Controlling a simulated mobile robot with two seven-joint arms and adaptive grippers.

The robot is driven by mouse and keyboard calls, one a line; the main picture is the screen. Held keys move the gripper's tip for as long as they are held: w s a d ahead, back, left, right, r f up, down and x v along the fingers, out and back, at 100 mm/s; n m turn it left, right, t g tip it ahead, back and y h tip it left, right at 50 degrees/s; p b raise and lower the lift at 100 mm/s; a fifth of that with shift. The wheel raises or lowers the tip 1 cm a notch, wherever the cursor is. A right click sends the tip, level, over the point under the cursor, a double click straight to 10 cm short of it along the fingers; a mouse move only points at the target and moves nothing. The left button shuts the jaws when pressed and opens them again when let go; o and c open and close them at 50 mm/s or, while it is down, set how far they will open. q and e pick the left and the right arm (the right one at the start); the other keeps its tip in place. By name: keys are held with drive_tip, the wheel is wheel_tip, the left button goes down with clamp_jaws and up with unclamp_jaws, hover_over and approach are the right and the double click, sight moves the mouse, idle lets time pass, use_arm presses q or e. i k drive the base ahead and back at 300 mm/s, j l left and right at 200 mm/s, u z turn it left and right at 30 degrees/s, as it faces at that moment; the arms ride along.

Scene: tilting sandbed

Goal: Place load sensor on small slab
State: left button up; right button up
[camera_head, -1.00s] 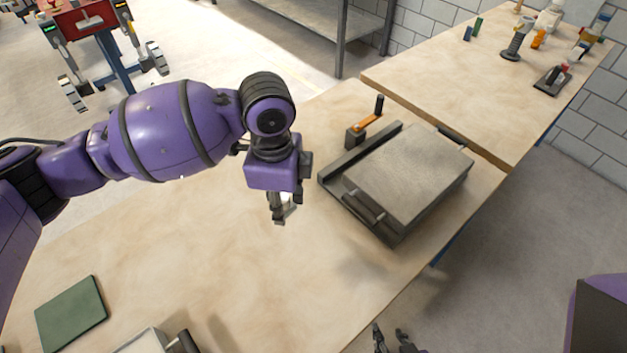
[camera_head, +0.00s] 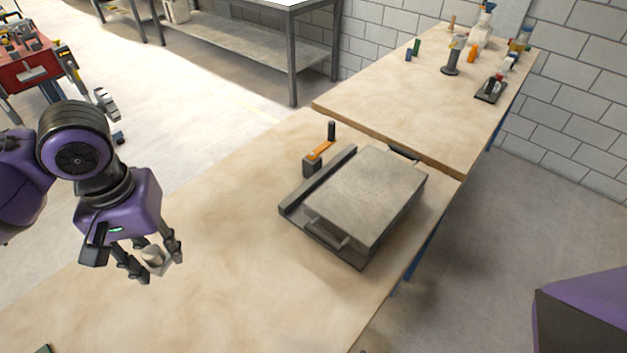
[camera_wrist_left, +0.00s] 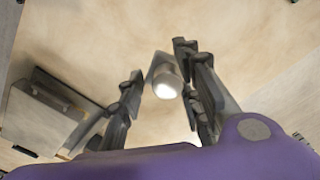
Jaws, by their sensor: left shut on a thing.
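My left gripper (camera_head: 161,268) is at the left of the head view, above the wooden table. It is shut on a small silver cylinder with a flat plate, which looks like the load sensor (camera_head: 154,256). The sensor also shows between the fingers in the left wrist view (camera_wrist_left: 164,76). A grey rectangular slab (camera_head: 366,195) lies on a dark metal frame to the right, well apart from the gripper. I cannot tell whether it is the small slab. A similar grey block (camera_wrist_left: 40,120) shows at the left of the wrist view. My right gripper is not in view.
A post with an orange crank (camera_head: 320,150) stands behind the slab's frame. The table (camera_head: 220,235) is clear between gripper and frame. A second table (camera_head: 400,110) behind holds several small items. A green pad's corner (camera_head: 43,349) shows at the bottom left.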

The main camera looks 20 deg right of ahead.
sight(370, 187)
drive_tip(key=l+z, duration=0.35)
drive_tip(key=i+l+z, duration=0.1)
drive_tip(key=l+z, duration=0.25)
drive_tip(key=l, duration=0.2)
drive_tip(key=i+l+z, duration=0.1)
drive_tip(key=l+z, duration=0.25)
drive_tip(key=i+l, duration=0.05)
drive_tip(key=l, duration=0.05)
